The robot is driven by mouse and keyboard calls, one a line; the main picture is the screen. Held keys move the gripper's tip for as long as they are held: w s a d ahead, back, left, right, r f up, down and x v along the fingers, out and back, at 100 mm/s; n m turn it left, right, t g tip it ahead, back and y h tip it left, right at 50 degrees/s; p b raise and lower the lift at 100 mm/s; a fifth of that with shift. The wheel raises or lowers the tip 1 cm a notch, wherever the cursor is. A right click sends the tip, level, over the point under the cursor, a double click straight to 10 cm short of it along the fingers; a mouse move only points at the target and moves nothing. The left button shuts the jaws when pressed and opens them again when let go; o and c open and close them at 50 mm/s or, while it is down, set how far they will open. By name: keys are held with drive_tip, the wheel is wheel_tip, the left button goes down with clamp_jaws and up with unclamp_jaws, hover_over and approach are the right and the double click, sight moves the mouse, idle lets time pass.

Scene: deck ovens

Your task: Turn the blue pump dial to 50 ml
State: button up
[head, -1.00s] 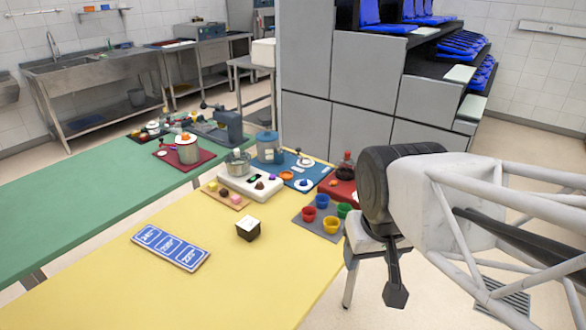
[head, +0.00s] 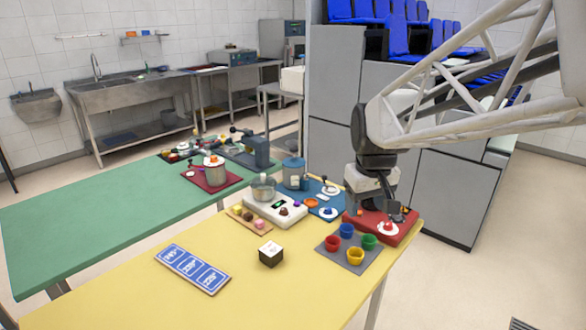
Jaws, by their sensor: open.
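The blue pump, a blue-grey lidded pot (head: 293,173), stands on a blue base board (head: 314,203) at the far part of the yellow table. A white round dial with a blue knob (head: 327,211) sits at the front of that board. Its scale marks are too small to read. My gripper (head: 393,212) is open, pointing down over a red base (head: 370,226) to the right of the blue dial. It is apart from the blue dial. My wrist hides part of the red base, and whether my fingers touch anything there is unclear.
A white dial with a red knob (head: 388,228) is on the red base. Coloured cups (head: 355,256) stand on a grey mat in front. A white scale (head: 275,211) with a pot is at left.

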drive_tip(key=w+f+n, duration=0.2)
drive_tip(key=w+f, duration=0.1)
drive_tip(key=w, duration=1)
drive_tip(key=n+g, duration=0.2)
drive_tip(key=n, duration=0.2)
hover_over(328, 208)
wheel_tip(328, 208, down, 20)
drive_tip(key=shift+f, duration=0.25)
drive_tip(key=shift+f, duration=0.15)
drive_tip(key=shift+f, duration=3.75)
drive_tip(key=c, duration=0.9)
